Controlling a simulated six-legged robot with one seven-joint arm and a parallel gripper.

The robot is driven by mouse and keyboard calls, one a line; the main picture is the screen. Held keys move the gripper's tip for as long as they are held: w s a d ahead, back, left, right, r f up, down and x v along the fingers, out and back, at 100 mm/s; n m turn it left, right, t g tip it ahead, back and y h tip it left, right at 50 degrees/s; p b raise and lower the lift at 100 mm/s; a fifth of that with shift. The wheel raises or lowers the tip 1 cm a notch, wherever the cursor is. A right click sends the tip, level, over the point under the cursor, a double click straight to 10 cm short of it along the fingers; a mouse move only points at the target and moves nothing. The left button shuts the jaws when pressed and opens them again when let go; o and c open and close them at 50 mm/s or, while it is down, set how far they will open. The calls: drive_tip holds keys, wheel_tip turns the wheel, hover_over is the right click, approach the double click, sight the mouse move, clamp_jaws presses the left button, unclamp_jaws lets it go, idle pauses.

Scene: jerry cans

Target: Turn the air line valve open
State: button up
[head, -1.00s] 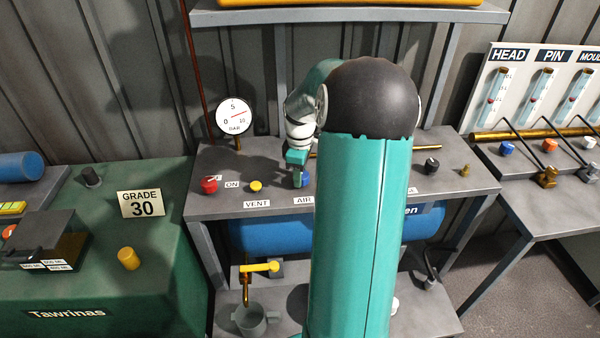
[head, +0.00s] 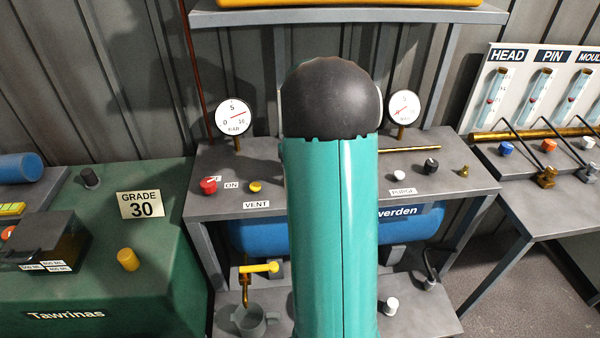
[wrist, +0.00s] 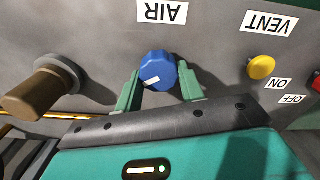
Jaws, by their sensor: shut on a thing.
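The air line valve is a blue knob (wrist: 157,71) with a white mark on it, below the AIR label (wrist: 162,12) in the wrist view. My gripper (wrist: 158,86) has one green finger on each side of the knob and is shut on it. In the head view my own arm hides the knob, the AIR label and the gripper.
In the wrist view a yellow vent button (wrist: 261,67) and a red switch (wrist: 316,93) are at right, and a brown-ended fitting (wrist: 38,92) at left. In the head view pressure gauges (head: 233,117) (head: 404,106) stand behind, with a white purge button (head: 398,175) at right.

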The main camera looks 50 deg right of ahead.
drive_tip(key=m, duration=0.6)
drive_tip(key=shift+d+r, duration=0.1)
drive_tip(key=shift+s+m, duration=0.1)
drive_tip(key=shift+m, duration=0.2)
idle(0.3)
drive_tip(key=o, duration=1)
drive_tip(key=shift+c, duration=0.2)
wheel_tip(320, 180, up, 14)
